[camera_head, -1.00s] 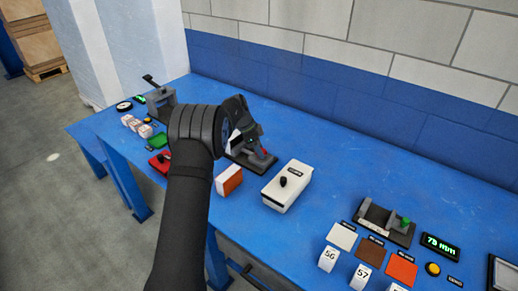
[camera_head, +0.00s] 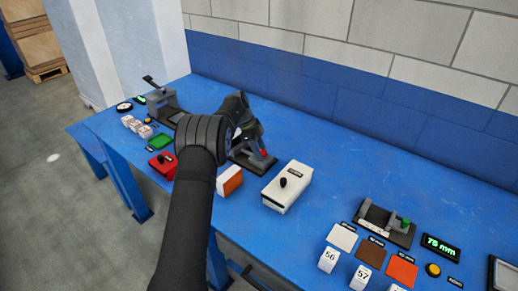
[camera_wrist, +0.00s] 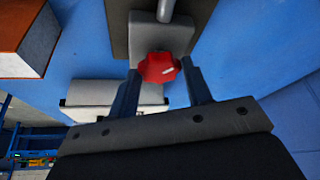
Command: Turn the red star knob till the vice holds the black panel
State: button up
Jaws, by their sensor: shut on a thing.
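The red star knob (camera_wrist: 158,68) sits at the end of a grey vice block (camera_wrist: 165,32) in the wrist view. The two fingers of my gripper (camera_wrist: 161,76) stand on either side of the knob and are shut on it. In the head view, the vice (camera_head: 252,158) stands on a dark base, partly hidden behind my gripper, with a bit of red showing at its right. I cannot pick out the black panel; the hand may hide it, and the wrist view does not clearly show it.
An orange-and-white block (camera_head: 229,181) stands in front of the vice. A white box with a black knob (camera_head: 287,187) is to its right. A red box (camera_head: 163,164) lies to the left.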

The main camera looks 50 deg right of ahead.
jog(key=o, duration=1)
jog(key=v, duration=1.7)
jog(key=shift+r, duration=0.25)
jog(key=shift+f, duration=0.1)
jog(key=x, duration=1.7)
jog(key=shift+f, duration=0.15)
